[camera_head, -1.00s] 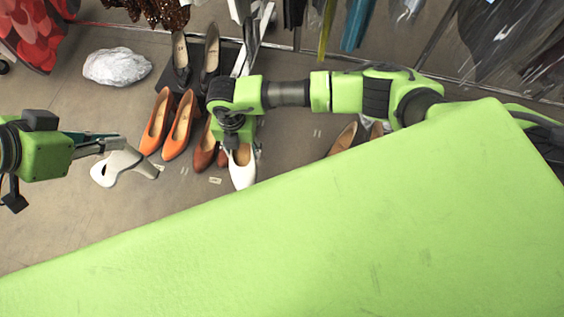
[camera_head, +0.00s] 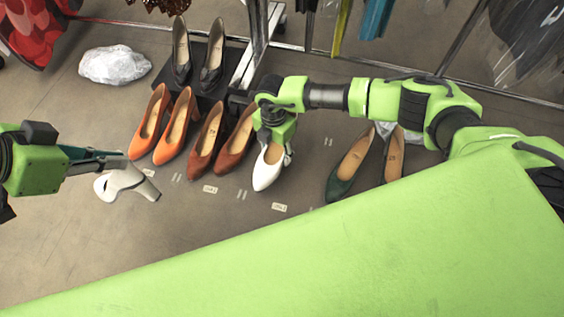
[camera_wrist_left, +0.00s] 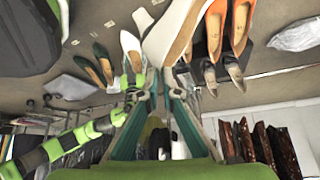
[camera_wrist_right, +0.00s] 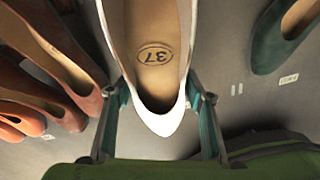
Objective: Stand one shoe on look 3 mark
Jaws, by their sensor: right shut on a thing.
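My right gripper (camera_head: 272,140) is shut on a white shoe (camera_head: 267,170), toe toward the camera, right of the brown shoes. In the right wrist view this white shoe (camera_wrist_right: 155,122) lies between the two fingers, with "37" on its insole; I cannot tell whether it touches the floor. My left gripper (camera_head: 120,159) is shut on another white shoe (camera_head: 110,186), held tilted at the left; it looms large in the left wrist view (camera_wrist_left: 168,38). Small label cards (camera_head: 279,207) and pairs of short white lines (camera_head: 242,194) mark the floor; the card text is too small to read surely.
Orange shoes (camera_head: 147,125) and brown shoes (camera_head: 205,140) stand left of the right gripper. A green shoe (camera_head: 343,178) and its partner stand to its right. Black shoes (camera_head: 213,60) stand on a dark box behind. A silvery bundle (camera_head: 113,65) lies back left. Clothes racks line the back.

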